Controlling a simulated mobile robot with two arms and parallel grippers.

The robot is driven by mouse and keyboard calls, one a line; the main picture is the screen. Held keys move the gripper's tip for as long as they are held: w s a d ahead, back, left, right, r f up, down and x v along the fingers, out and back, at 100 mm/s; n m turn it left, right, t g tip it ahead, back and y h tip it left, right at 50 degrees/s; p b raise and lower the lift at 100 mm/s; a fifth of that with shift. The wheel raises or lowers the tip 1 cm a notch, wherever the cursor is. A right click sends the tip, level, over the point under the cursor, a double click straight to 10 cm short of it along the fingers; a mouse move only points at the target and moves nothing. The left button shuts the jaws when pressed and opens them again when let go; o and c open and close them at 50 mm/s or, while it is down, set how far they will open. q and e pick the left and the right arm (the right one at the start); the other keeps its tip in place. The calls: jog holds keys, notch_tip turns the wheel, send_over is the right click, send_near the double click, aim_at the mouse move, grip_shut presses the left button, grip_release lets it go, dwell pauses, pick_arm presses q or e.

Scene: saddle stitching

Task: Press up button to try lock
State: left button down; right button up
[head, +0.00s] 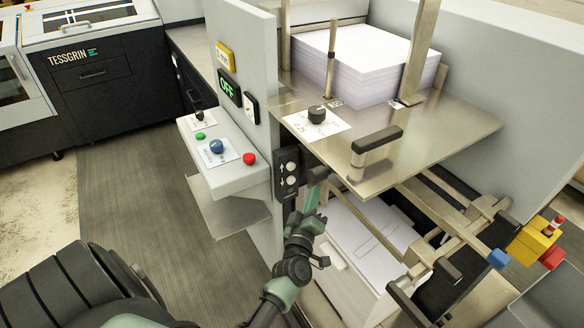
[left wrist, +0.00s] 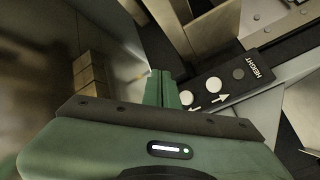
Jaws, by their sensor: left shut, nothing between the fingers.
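The black control panel (head: 281,170) with round pale buttons is on the side of the grey machine in the head view. In the left wrist view the panel (left wrist: 226,87) is marked HEIGHT. It has two white buttons (left wrist: 213,84) with arrows beside them and a greyer button (left wrist: 238,74). My left gripper (head: 318,180) is just right of the panel in the head view. In the left wrist view its green fingers (left wrist: 160,78) are together and empty, beside the nearest white button (left wrist: 186,97). I cannot tell whether they touch it. My right gripper is not in view.
A metal table (head: 440,135) with a paper stack (head: 355,65) overhangs to the right of the panel. Below it are more paper (head: 365,235) and metal bars. A console (head: 225,180) with knobs and a red button (head: 249,159) juts out left. The floor (head: 140,190) at left is open.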

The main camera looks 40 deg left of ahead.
aim_at(291, 167)
pick_arm(q)
jog(key=w+a+b, duration=0.2)
jog(key=w+a, duration=0.1)
jog(key=a, duration=0.5)
jog(key=shift+w, duration=0.15)
dwell(1.1)
jog(key=shift+a, duration=0.2)
dwell(0.7)
jog(key=shift+w+a+b, duration=0.2)
jog(key=shift+a+b, duration=0.05)
jog(key=shift+b, duration=0.05)
